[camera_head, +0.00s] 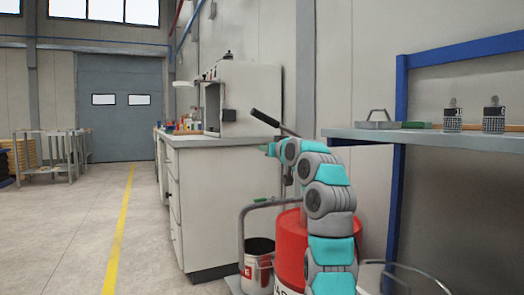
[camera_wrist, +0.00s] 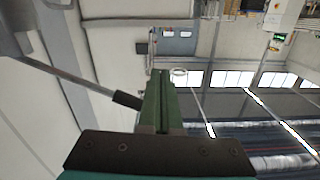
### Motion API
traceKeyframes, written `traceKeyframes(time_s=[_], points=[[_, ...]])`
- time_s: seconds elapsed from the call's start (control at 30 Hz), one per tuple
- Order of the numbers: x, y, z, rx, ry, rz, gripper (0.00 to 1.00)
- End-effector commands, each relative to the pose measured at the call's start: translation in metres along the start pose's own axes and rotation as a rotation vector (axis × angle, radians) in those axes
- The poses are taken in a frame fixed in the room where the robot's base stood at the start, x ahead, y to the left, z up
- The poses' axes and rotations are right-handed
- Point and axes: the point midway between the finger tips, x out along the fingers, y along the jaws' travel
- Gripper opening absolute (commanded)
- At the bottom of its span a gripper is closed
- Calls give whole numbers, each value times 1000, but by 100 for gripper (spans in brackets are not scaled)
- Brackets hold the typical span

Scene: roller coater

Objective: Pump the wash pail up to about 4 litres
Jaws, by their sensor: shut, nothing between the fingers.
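A grey pump spout (camera_head: 248,212) bends down over the pail; the liquid level inside cannot be read. The pump lever (camera_head: 278,123) slants up to the left, its black grip at the upper end. My gripper (camera_head: 266,149) is just below the lever, pointing left. In the wrist view my gripper's green fingers (camera_wrist: 160,75) are together and empty. The lever's black grip (camera_wrist: 127,100) shows close to their left; I cannot tell whether it touches. My arm hides part of the drum and pump.
A grey workbench (camera_head: 215,205) with bottles and a white cabinet (camera_head: 250,100) stands left of the pump. A blue-framed shelf (camera_head: 440,137) holds a tray and two mesh cups on the right.

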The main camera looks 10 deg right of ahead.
Motion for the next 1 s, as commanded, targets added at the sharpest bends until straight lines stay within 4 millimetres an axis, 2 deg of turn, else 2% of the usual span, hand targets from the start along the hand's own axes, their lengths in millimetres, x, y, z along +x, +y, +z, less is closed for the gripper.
traceKeyframes(time_s=[0.2,0.4,1.0], points=[[-37,0,4,-2,4,1,0],[-54,-1,0,-2,3,0,0],[-56,-1,-2,-2,2,0,0]])
